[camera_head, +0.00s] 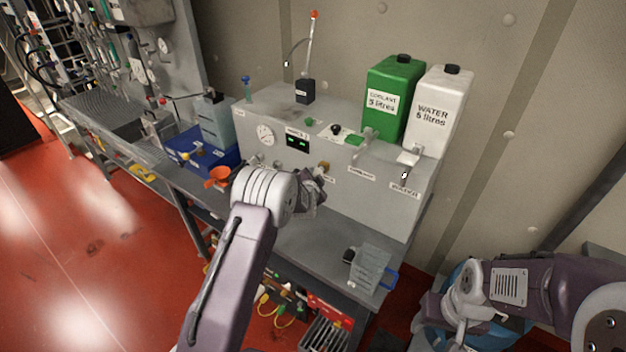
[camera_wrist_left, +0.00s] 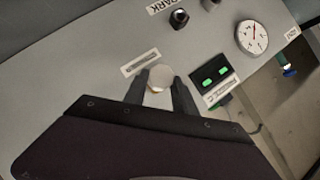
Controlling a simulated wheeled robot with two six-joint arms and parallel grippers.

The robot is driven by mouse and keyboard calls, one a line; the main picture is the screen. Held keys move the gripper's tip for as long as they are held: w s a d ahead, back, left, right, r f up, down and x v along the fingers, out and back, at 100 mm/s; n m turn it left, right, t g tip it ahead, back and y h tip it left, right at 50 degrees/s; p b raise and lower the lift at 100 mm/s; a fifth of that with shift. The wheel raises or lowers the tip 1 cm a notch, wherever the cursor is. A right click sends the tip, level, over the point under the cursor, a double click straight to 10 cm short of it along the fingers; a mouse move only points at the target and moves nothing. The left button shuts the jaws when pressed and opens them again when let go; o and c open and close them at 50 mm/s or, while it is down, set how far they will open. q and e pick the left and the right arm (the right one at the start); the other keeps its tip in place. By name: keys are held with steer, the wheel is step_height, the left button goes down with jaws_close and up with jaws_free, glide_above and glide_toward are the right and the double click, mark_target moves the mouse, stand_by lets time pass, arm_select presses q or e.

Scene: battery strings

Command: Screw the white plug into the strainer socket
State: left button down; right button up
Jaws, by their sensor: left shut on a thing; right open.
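The white plug (camera_wrist_left: 159,78) is a pale round piece between the two dark fingers of my left gripper (camera_wrist_left: 160,88), which is shut on it in the left wrist view. It is right in front of the panel of the grey machine, below a small label whose text I cannot read. The strainer socket is not clearly visible; whether the plug is seated in it I cannot tell. In the head view my left gripper (camera_head: 311,188) is at the machine's front face, and my wrist hides the plug. My right gripper (camera_head: 460,334) is open, low at the right, away from the machine.
The grey machine (camera_head: 375,200) carries a gauge (camera_head: 265,134), a green-lit display (camera_head: 297,142), a green coolant can (camera_head: 391,98) and a white water can (camera_head: 438,110). An orange funnel (camera_head: 217,178) is left of my wrist. A clear jug (camera_head: 369,268) stands on the bench's right end.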

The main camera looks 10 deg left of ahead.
arm_select(q)
steer(key=shift+w+d, duration=0.3)
steer(key=shift+w, duration=0.35)
steer(key=shift+d+f+m+t+y+b, duration=0.1)
steer(key=shift+f+m+t+y+b, duration=0.25)
steer(key=shift+m+b, duration=0.2)
steer(key=shift+m+t+y+b, duration=0.25)
steer(key=shift+m+y+b, duration=0.1)
steer(key=shift+m, duration=0.1)
steer(key=shift+r, duration=0.15)
